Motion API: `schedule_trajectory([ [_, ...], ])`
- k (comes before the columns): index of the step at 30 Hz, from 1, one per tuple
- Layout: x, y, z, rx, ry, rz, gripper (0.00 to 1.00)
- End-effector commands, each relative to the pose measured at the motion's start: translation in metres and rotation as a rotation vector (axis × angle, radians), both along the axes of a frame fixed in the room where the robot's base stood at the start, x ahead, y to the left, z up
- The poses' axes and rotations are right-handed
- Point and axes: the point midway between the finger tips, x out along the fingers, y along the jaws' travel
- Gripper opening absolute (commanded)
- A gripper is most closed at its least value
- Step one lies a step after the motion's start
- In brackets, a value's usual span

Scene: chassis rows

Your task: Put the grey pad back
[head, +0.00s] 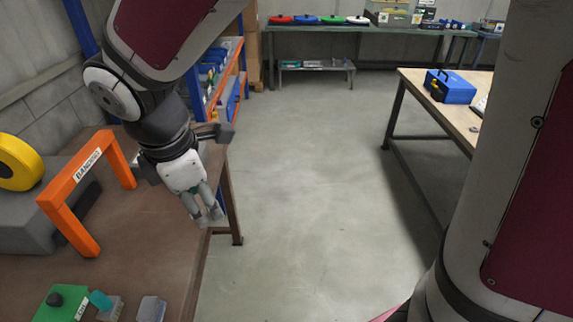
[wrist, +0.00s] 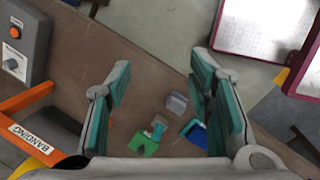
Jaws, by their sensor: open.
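A small grey block (head: 151,309), which looks like the grey pad, lies near the front edge of the brown table; it also shows in the wrist view (wrist: 176,103). Beside it is a green item (head: 62,302) with a dark knob and a label, also in the wrist view (wrist: 143,143). A teal piece (head: 101,300) sits on a greyish base between them. My gripper (head: 206,212) is open and empty, above the table's right edge and apart from these items. In the wrist view its teal-lined fingers (wrist: 160,80) are spread wide, with the grey block visible between them.
An orange frame marked BANDING (head: 88,178) stands on the table at left, by a grey machine and yellow reel (head: 17,163). A blue item (wrist: 196,131) lies by the small items. A wooden bench with a blue toolbox (head: 450,86) is at right. The floor between is clear.

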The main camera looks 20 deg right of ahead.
Motion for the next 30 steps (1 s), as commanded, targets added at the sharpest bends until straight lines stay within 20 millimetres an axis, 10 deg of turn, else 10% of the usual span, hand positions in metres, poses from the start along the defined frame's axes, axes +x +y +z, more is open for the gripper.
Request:
schedule_trajectory([
  [13,-0.084,-0.143,0.082,0.366,-0.263,-1.155,0.48],
  [21,-0.124,-0.168,0.090,0.593,-0.295,-1.550,0.48],
  [30,-0.129,-0.170,0.090,0.625,-0.294,-1.602,0.48],
])
